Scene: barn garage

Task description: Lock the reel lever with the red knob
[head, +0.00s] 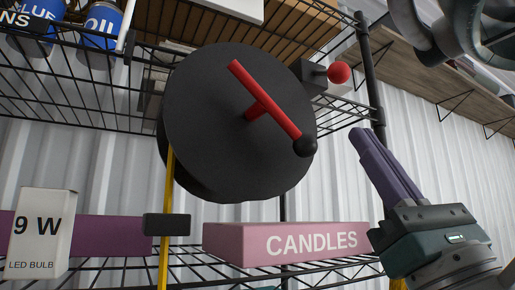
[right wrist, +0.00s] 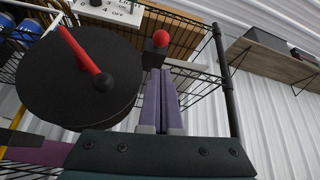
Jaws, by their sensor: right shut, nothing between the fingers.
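The black reel (head: 215,140) is at the centre of the head view. Its red lever (head: 265,100) crosses the face diagonally and ends in a black ball (head: 304,146) at the lower right. The red knob (head: 339,73) sticks out to the right from a small dark block (head: 311,74) at the reel's upper right edge. My right gripper (head: 362,133) is shut and empty, below and right of the knob, apart from it. In the right wrist view, its purple fingers (right wrist: 162,75) point up toward the red knob (right wrist: 161,36). My left gripper is not in view.
Wire shelves (head: 85,95) stand behind the reel, with a dark post (head: 370,65) right of the knob. A pink candles box (head: 285,242) and a bulb box (head: 38,232) are below. A yellow strap (head: 168,200) hangs from the reel. A wooden shelf (head: 430,70) is at right.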

